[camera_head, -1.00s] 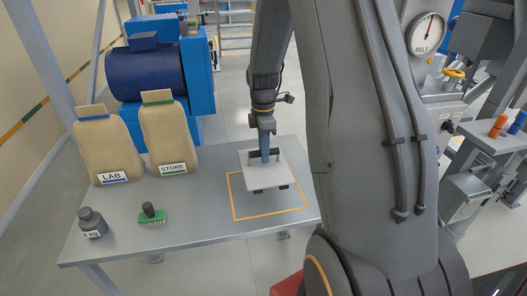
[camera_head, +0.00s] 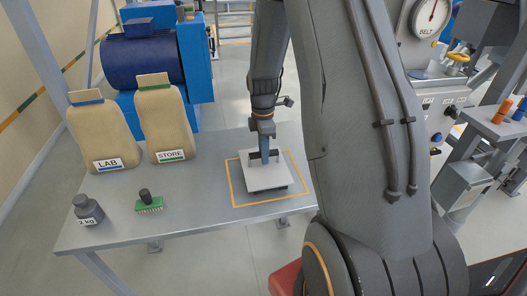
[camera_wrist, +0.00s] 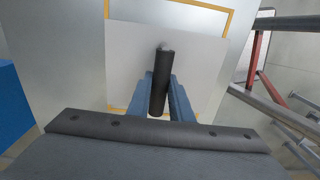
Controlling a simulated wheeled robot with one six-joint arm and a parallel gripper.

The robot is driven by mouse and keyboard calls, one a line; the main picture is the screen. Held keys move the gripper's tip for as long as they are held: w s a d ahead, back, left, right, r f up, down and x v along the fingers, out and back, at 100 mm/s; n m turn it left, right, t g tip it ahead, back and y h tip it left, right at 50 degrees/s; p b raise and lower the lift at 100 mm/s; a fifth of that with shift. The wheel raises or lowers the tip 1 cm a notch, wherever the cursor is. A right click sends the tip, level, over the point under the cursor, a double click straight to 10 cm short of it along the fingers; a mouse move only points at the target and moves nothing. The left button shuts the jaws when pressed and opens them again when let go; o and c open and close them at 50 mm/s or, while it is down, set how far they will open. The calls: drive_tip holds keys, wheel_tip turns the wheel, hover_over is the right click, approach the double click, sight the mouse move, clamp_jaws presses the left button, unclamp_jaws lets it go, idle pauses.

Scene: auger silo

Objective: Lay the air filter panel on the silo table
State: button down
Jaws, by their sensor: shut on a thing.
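The air filter panel (camera_head: 264,178) is a flat pale plate with a dark handle, inside the orange outlined square (camera_head: 236,191) on the silo table (camera_head: 190,212). In the wrist view the pale panel (camera_wrist: 200,60) lies below my fingers, with its black handle (camera_wrist: 160,85) between them. My gripper (camera_head: 264,152) is shut on this handle from above. The panel sits very low over the table; I cannot tell whether it fully touches it. The orange outline shows around it in the wrist view.
On the table's left stand a LAB sack (camera_head: 103,135), a STORE sack (camera_head: 165,125), a 2 kg weight (camera_head: 88,210) and a green brush (camera_head: 149,203). A blue motor (camera_head: 143,68) stands behind. The table's front middle is clear.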

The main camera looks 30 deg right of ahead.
drive_tip(key=shift+f+b, duration=0.35)
drive_tip(key=shift+f, duration=0.65)
idle(0.3)
drive_tip(key=c, duration=1.5)
unclamp_jaws()
drive_tip(key=shift+r, duration=0.1)
drive_tip(key=shift+w+r+b, duration=0.15)
drive_tip(key=shift+r+b, duration=0.8)
drive_tip(key=shift+r, duration=2.9)
drive_tip(key=s+a+r+m, duration=0.1)
drive_tip(key=s+a+m, duration=0.4)
drive_tip(key=s+a+r+m+t, duration=0.1)
drive_tip(key=s+a+m, duration=0.4)
drive_tip(key=s, duration=0.1)
drive_tip(key=s+a+r+m, duration=0.1)
drive_tip(key=s+a+m, duration=0.3)
drive_tip(key=s+a, duration=0.1)
drive_tip(key=shift+s+a+r+m+t, duration=0.15)
drive_tip(key=shift+m+t, duration=0.25)
